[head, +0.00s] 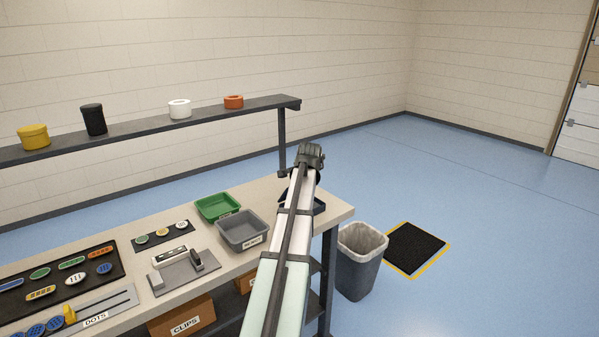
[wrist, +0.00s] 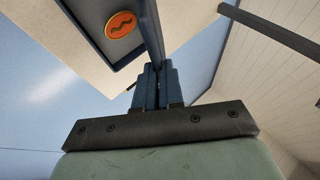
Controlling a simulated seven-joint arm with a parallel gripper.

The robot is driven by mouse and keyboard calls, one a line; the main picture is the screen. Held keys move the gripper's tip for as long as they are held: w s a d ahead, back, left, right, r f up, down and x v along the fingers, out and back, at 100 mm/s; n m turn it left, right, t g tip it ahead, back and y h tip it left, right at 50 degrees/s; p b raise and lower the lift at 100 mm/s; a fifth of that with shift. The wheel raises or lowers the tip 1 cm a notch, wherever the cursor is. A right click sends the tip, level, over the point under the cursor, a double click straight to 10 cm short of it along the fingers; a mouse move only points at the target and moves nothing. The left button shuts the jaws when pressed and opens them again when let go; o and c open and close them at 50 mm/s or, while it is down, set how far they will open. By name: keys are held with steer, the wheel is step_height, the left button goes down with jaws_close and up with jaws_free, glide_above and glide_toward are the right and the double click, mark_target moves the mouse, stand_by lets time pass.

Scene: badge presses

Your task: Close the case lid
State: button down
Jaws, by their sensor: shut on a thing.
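A dark blue case (head: 319,208) stands at the right end of the bench in the head view, mostly hidden behind my arm. In the wrist view its dark rim and inside (wrist: 84,40) show at upper left, with a round orange badge (wrist: 121,24) bearing a dark zigzag in it. A thin dark blue panel, which looks like the case lid (wrist: 151,32), stands edge-on beside the badge. My gripper (wrist: 157,72) has its fingers closed on this panel's edge. How far the lid is tilted is hard to tell.
A grey bin (head: 243,231) and a green bin (head: 217,207) stand left of my arm. A badge press (head: 185,270) and trays of badges are farther left. A shelf (head: 150,127) runs behind the bench. A waste bin (head: 361,262) stands off the bench's right end.

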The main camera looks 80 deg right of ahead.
steer(key=shift+s+a+f+m+t+h, duration=0.2)
steer(key=shift+s+a+f+t+h, duration=0.45)
steer(key=shift+f, duration=0.6)
steer(key=shift+s+a+f+m+t+h, duration=0.2)
steer(key=shift+s+a+f+t+h, duration=0.35)
steer(key=shift+f, duration=0.7)
steer(key=shift+s+a+f+m+t+h, duration=0.2)
steer(key=shift+s+a+f+t+h, duration=0.2)
steer(key=shift+s+a+f+h, duration=0.65)
steer(key=shift+w+f+y, duration=0.1)
steer(key=shift+f+y, duration=0.25)
steer(key=shift+f, duration=1.2)
steer(key=c, duration=1.2)
jaws_free()
steer(key=shift+c, duration=0.2)
steer(key=shift+r, duration=0.1)
